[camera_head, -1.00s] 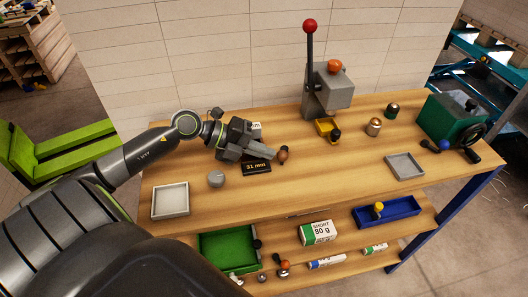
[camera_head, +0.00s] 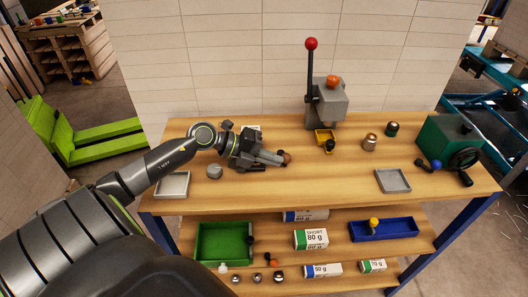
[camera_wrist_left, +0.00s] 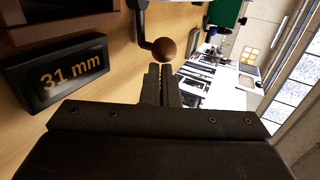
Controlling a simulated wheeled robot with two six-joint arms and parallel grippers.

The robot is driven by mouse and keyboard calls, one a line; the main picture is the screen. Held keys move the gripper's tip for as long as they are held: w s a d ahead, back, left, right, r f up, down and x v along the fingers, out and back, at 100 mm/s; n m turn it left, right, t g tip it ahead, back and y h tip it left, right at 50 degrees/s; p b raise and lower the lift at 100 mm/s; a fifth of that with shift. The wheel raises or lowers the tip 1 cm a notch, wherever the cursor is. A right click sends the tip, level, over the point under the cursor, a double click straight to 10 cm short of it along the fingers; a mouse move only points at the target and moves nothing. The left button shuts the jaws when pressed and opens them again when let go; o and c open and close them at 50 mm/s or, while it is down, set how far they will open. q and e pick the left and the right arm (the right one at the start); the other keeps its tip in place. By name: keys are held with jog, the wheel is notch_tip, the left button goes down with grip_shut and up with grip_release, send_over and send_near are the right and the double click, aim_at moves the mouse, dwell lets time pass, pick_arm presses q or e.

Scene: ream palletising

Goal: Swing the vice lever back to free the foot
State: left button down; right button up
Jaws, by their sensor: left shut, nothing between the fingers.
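The lever (camera_wrist_left: 146,24) is a thin black bent rod with a brown ball knob (camera_wrist_left: 165,49) in the left wrist view. The knob also shows in the head view (camera_head: 287,158), at the tips of my left gripper. My left gripper (camera_wrist_left: 161,72) is shut with nothing in it. Its fingertips are just short of the knob; I cannot tell whether they touch it. A black display (camera_wrist_left: 70,67) reading "31 mm" stands left of the fingers. The vice body is mostly hidden behind my gripper, and I cannot make out the foot. My right gripper is out of view.
On the wooden bench (camera_head: 330,185) stand a grey press with a red-knobbed lever (camera_head: 328,105), a green machine with a handwheel (camera_head: 440,138), two grey trays (camera_head: 173,185) (camera_head: 393,181) and a grey puck (camera_head: 214,171). The front middle of the bench is clear.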

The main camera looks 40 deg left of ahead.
pick_arm(q)
jog(key=shift+w+d, duration=0.2)
jog(key=shift+d, duration=0.2)
jog(key=shift+w+d+p, duration=0.2)
jog(key=shift+d+p, duration=0.1)
jog(key=shift+d, duration=0.15)
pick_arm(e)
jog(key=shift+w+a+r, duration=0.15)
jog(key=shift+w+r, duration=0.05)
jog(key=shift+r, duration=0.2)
